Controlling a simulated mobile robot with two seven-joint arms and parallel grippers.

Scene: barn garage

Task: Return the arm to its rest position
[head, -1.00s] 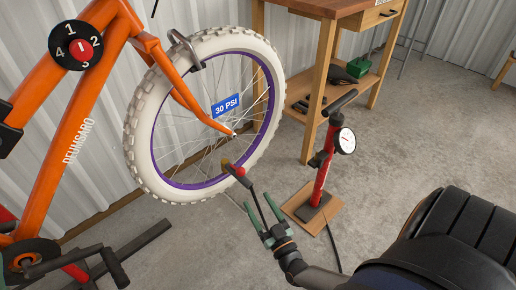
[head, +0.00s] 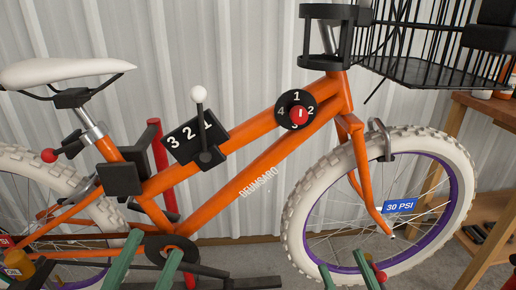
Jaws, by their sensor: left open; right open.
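My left gripper (head: 155,247) shows at the bottom edge left of centre, its two green fingers apart with nothing between them. My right gripper (head: 341,261) shows at the bottom edge in front of the front wheel, its green fingers apart and empty. A small red part (head: 379,275) shows just right of the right gripper's fingers; whether it touches them I cannot tell. Both arms behind the fingers are outside the picture. The orange bike (head: 235,160) stands upright behind both grippers, with a white front tyre (head: 302,205) and a blue 30 PSI tag (head: 400,205).
A numbered lever box (head: 185,142) and a round dial (head: 297,110) sit on the bike frame. A white saddle (head: 60,70) and black basket (head: 410,65) are above. A wooden workbench (head: 450,130) stands at right. Corrugated wall (head: 230,50) closes the back.

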